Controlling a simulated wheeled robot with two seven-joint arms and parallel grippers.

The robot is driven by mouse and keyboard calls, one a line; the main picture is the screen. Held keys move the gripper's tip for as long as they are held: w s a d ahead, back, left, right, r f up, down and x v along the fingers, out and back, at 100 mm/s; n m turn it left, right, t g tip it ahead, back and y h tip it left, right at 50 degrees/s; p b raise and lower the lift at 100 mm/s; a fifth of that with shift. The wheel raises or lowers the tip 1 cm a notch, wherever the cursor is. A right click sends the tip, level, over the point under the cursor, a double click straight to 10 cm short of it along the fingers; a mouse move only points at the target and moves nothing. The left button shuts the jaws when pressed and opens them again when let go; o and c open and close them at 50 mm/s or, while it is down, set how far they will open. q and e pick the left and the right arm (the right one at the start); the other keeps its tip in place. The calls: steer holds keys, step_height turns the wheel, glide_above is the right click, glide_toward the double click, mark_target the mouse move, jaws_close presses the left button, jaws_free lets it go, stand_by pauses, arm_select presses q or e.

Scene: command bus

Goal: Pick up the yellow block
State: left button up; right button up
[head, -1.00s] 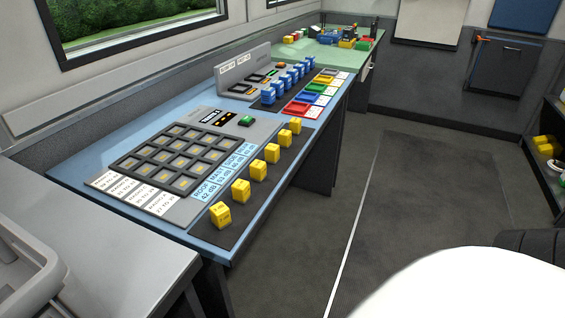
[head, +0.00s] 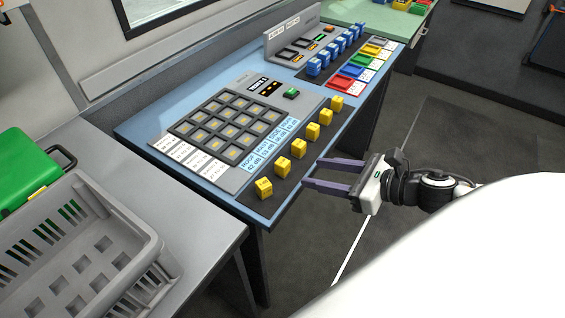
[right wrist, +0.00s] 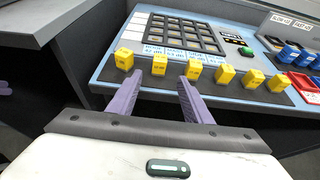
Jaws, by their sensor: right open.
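Several yellow blocks stand in a row on a dark strip along the front edge of the blue console table (head: 140,128). The nearest yellow block (head: 264,187) is at the strip's near end, and another yellow block (head: 283,166) stands just beyond it. My right gripper (head: 308,172) is open and empty, off the table's front edge, with its purple fingers pointing at the row. In the right wrist view the fingers point toward a yellow block (right wrist: 159,65) and its neighbour (right wrist: 194,69), apart from both. My left gripper is not in view.
A grey panel with a button grid (head: 222,128) lies behind the row. Blue blocks (head: 314,66) and coloured trays (head: 345,84) sit farther along. A grey crate (head: 75,240) and a green case (head: 25,172) stand on the left counter. The floor at right is clear.

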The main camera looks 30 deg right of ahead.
mark_target(288, 167)
steer(key=shift+b+x, duration=0.7)
steer(key=shift+x, duration=4)
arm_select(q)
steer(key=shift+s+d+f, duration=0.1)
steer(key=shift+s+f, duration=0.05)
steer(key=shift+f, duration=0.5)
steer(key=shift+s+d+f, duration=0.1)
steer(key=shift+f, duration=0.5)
arm_select(e)
steer(key=shift+a+r, duration=0.1)
steer(key=c, duration=1.1)
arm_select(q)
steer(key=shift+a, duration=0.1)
arm_select(e)
steer(key=shift+c, duration=0.2)
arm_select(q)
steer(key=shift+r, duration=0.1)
arm_select(e)
steer(key=shift+r, duration=0.1)
